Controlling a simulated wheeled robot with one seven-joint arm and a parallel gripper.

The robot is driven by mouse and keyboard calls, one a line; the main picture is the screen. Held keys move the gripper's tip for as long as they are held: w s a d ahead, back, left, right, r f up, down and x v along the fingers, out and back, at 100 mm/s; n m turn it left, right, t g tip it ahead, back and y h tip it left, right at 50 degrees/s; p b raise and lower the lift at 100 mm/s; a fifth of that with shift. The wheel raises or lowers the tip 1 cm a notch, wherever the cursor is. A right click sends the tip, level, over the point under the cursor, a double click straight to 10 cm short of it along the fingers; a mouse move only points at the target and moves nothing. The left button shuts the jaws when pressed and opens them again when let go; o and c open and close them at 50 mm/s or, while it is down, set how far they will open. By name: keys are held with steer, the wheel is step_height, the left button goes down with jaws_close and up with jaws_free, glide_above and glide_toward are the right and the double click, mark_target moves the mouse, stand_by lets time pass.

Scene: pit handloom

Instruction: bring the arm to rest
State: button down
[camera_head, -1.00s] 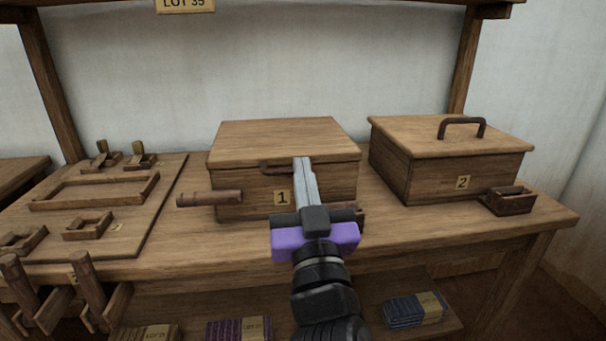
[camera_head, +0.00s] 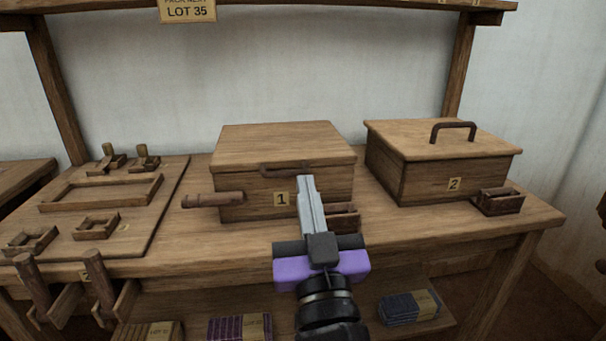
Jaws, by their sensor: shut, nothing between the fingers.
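My gripper (camera_head: 306,182) is shut and empty, with silver fingers pointing up and away from me and a purple band (camera_head: 322,266) at its base. In the picture its fingertips overlap the front of wooden box 1 (camera_head: 240,182), whose lid is down. I cannot tell whether they touch it. My arm comes up from the bottom edge and covers part of the bench's front edge.
Lidded box 2 (camera_head: 398,180) has a dark handle (camera_head: 453,128) on top. Small wooden holders (camera_head: 497,202) and (camera_head: 345,217) stand by the boxes. A board (camera_head: 150,215) with frames lies left. Folded cloths (camera_head: 408,307) lie on the lower shelf (camera_head: 368,320). The bench (camera_head: 455,233) is clear at front right.

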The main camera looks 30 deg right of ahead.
steer(key=s+a+f+n+t+y, duration=0.1)
steer(key=s+a+f+n+y, duration=0.4)
steer(key=a+n+y, duration=0.15)
steer(key=s+f+n+g+y, duration=0.2)
steer(key=s+f+y, duration=0.2)
steer(key=s+f, duration=0.45)
steer(key=s+d+f+m+g+h, duration=0.2)
steer(key=s+d+f+m+g, duration=0.15)
steer(key=s+f, duration=0.55)
steer(key=s+d+f+m+g+h, duration=0.2)
steer(key=s+d+f, duration=0.3)
steer(key=s, duration=0.7)
step_height(320, 180, up, 28)
steer(key=a+p, duration=0.1)
steer(key=p, duration=2.7)
steer(key=shift+w+a+f+n+p, duration=0.15)
steer(key=shift+w+a+n+p, duration=0.1)
steer(key=shift+a+n+p, duration=0.1)
steer(key=shift+y, duration=0.25)
